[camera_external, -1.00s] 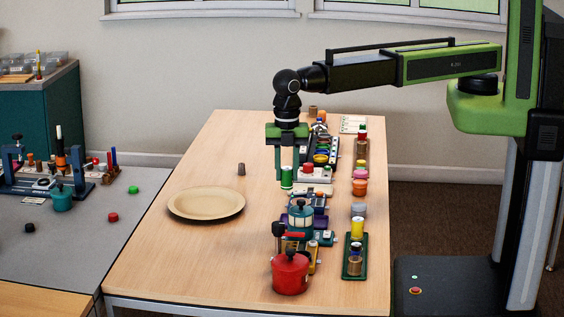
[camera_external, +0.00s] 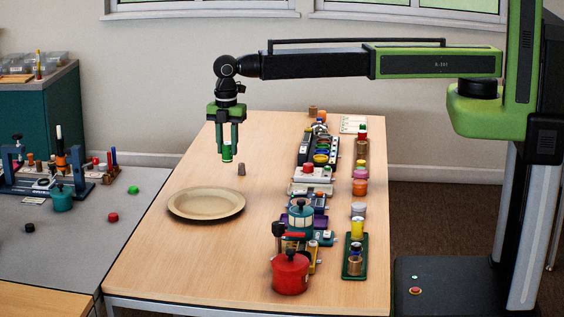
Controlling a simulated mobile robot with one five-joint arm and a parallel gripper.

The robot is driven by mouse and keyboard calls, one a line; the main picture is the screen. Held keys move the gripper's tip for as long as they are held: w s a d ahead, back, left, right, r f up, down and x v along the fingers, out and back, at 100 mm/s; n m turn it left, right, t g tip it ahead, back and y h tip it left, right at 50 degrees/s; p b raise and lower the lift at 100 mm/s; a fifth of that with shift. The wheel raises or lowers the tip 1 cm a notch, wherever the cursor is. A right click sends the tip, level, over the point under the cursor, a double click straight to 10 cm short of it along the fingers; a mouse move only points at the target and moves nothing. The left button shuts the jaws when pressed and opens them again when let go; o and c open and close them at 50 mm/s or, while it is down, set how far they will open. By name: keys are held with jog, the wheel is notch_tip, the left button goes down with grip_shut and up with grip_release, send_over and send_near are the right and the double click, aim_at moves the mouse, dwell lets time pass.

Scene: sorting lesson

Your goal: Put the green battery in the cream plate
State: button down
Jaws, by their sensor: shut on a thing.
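The cream plate (camera_external: 207,215) lies empty on the left part of the wooden table. My gripper (camera_external: 227,150) is shut on the green battery (camera_external: 227,156), a small green cylinder with a pale band near its lower end. It hangs upright between the fingers, above the table and behind the plate as seen in the picture. The fingers hide part of the battery.
A small grey-brown cylinder (camera_external: 241,169) stands on the table behind the plate. A red pot (camera_external: 290,272), a teal pot (camera_external: 301,217) and trays of coloured parts line the right side. The table's front left is clear.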

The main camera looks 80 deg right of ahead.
jog(key=a+f+b, duration=0.1)
jog(key=a, duration=0.1)
jog(key=w+a+f+b, duration=0.1)
jog(key=a+f, duration=0.1)
jog(key=a, duration=0.1)
jog(key=a+f+b, duration=0.2)
jog(key=a, duration=0.1)
jog(key=shift+w+f, duration=0.2)
jog(key=shift+a, duration=0.4)
notch_tip(320, 180, down, 4)
jog(key=b, duration=0.4)
jog(key=shift+f, duration=0.2)
jog(key=shift+r, duration=0.25)
jog(key=shift+f, duration=0.15)
jog(key=c, duration=1.1)
grip_release()
notch_tip(320, 180, up, 12)
jog(key=p, duration=1.2)
